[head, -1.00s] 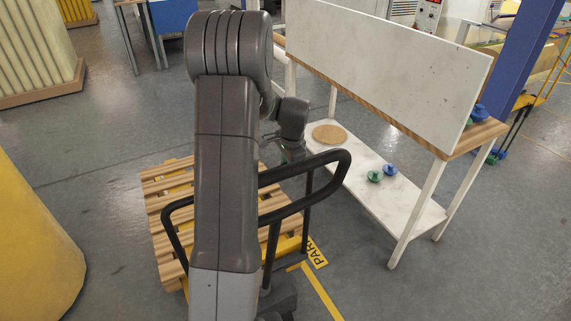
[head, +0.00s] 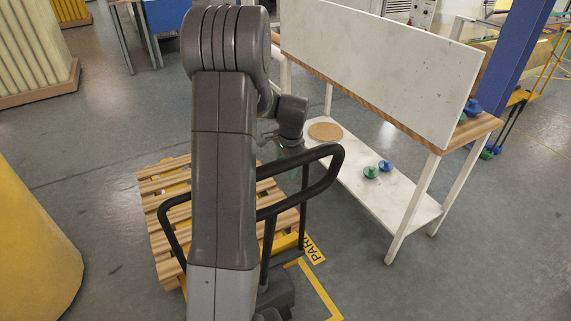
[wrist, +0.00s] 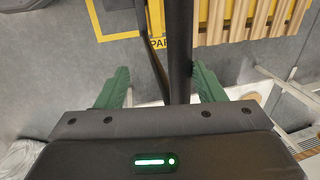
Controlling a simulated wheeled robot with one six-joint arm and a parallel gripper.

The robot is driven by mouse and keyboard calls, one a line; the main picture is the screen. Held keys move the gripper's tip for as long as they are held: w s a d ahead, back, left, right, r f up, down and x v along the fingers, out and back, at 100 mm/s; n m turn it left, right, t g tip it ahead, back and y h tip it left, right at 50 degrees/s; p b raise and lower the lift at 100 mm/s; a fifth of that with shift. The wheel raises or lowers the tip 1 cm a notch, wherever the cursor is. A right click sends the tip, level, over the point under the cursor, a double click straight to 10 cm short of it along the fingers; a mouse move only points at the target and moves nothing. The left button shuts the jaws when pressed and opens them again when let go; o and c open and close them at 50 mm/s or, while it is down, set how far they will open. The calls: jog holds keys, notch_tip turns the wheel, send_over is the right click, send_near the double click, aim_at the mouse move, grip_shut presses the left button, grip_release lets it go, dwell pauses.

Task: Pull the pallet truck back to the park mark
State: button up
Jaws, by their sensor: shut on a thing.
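The pallet truck's black looped handle (head: 326,178) stands upright in front of me in the head view. Its yellow body and forks carry a slatted wooden pallet (head: 160,215), partly hidden by my arm. My gripper (wrist: 160,70) has green fingers on either side of the black handle bar (wrist: 180,45) in the wrist view and is shut on it. In the head view my gripper is small, at the handle's far side. The yellow park mark (head: 322,296), with its "PARK" label (head: 316,252), lies on the floor close to the truck's right side.
A white and wood workbench (head: 400,105) stands to the right, with green and blue reels (head: 371,172) on its lower shelf. A large yellow rounded object (head: 30,235) is at the left. Grey floor is open between them and at lower right.

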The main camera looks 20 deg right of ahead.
notch_tip(320, 180, up, 13)
jog(key=s, duration=0.2)
jog(key=shift+s+r, duration=0.2)
jog(key=shift+s, duration=0.15)
jog(key=shift+d+f, duration=0.1)
dwell(2.2)
notch_tip(320, 180, down, 12)
jog(key=w, duration=0.2)
dwell(0.6)
